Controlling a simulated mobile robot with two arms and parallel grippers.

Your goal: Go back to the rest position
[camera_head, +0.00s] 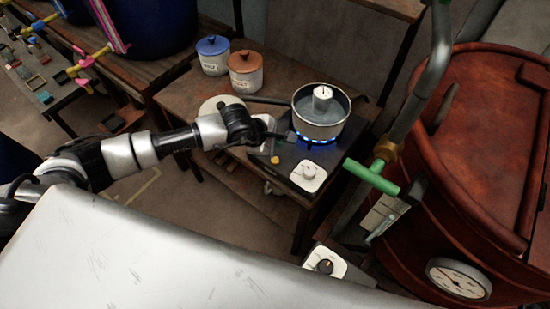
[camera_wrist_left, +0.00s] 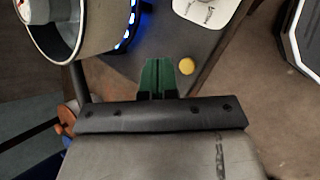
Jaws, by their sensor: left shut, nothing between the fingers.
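My left arm comes in from the left in the head view and reaches over the small wooden table. My left gripper (camera_head: 286,136) is beside the stove, left of the pot. In the left wrist view its green fingertips (camera_wrist_left: 157,76) are together with nothing between them. A metal pot (camera_head: 321,112) with liquid and a white-topped object in it stands on the stove (camera_head: 310,157) over a blue flame. The pot's rim also shows in the left wrist view (camera_wrist_left: 82,38). My right gripper is in neither view.
A white dial (camera_head: 308,176) and a yellow button (camera_head: 275,160) are on the stove front. Blue-lidded (camera_head: 213,55) and brown-lidded (camera_head: 246,71) jars stand behind. A large red vat (camera_head: 475,150) and a pipe with a green handle (camera_head: 371,176) are at right.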

